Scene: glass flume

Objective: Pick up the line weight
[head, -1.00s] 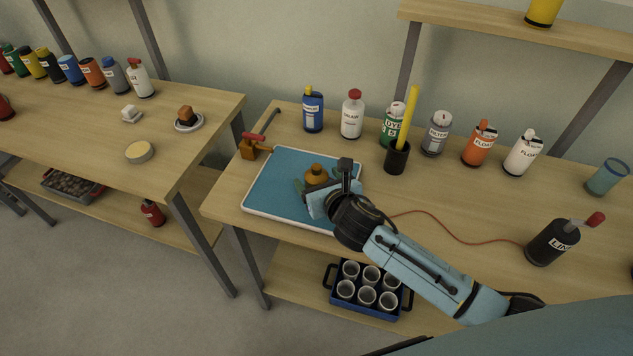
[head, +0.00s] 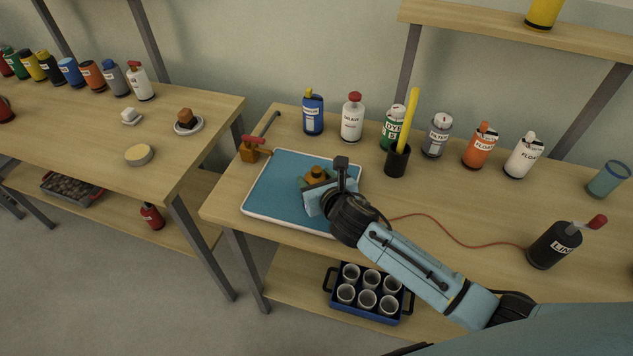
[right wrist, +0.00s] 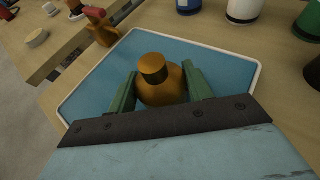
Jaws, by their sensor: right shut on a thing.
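The line weight is a rounded brass piece with a short knob on top (right wrist: 160,82). It sits upright over the blue mat of a white-rimmed tray (right wrist: 228,62). In the head view the line weight (head: 316,173) shows partly behind my gripper, on the tray (head: 270,190). My right gripper (right wrist: 158,92) has its two green fingers closed against both sides of the weight. It also shows in the head view (head: 317,181). Whether the weight still touches the mat is hard to tell. My left gripper is not in view.
A red line runs from the tray to a black bottle labelled LINE (head: 553,246). A black cup with a yellow stick (head: 397,160) and several bottles stand behind the tray.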

